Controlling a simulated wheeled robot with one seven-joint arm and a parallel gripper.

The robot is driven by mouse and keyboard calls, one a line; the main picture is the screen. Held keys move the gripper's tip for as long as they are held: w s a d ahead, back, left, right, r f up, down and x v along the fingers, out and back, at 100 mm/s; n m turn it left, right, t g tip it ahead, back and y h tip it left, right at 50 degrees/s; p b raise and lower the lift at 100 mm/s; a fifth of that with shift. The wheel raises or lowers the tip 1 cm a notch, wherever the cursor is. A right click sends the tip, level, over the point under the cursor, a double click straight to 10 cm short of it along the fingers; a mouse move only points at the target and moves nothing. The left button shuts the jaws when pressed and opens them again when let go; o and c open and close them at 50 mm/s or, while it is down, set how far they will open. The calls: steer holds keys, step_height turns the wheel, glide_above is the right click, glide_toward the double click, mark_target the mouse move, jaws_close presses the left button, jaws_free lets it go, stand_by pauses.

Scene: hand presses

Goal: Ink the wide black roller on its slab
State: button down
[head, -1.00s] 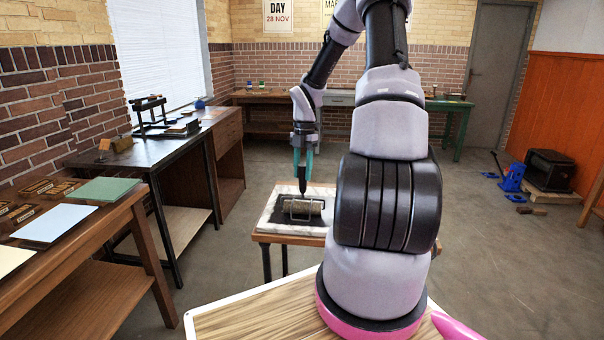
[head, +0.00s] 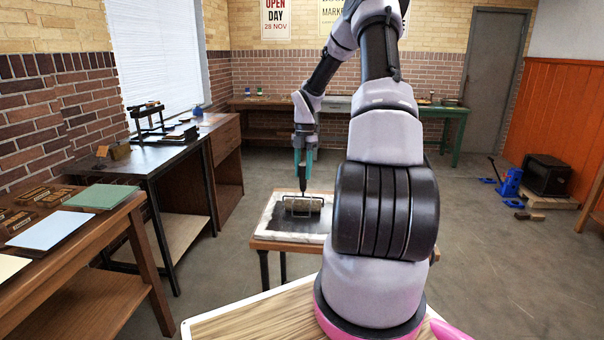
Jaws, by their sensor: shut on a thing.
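The wide roller (head: 303,204) lies across a dark ink patch on a pale slab (head: 265,222). Its barrel looks grey-brown and dark at this distance, within a thin black frame. The slab rests on a small wooden table (head: 290,244). My gripper (head: 304,172), with teal fingers, points straight down above the roller and is shut on its upright black handle (head: 303,188). The roller appears to touch the inked area, but I cannot tell contact for certain. My arm hides the right part of the slab and table.
At the left, a wooden bench holds a green sheet (head: 101,196), a blue sheet (head: 48,230) and type blocks. Behind it, a dark bench carries a hand press (head: 150,120). Open floor lies between.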

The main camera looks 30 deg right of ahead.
steer(key=shift+w+d, duration=0.55)
steer(key=shift+w, duration=0.3)
steer(key=shift+w+d, duration=0.55)
steer(key=shift+w, duration=0.3)
steer(key=s+a, duration=0.8)
steer(key=s, duration=0.4)
steer(key=shift+s+a, duration=0.2)
steer(key=shift+s, duration=0.1)
stand_by(0.4)
steer(key=shift+r, duration=2.5)
steer(key=shift+w, duration=0.1)
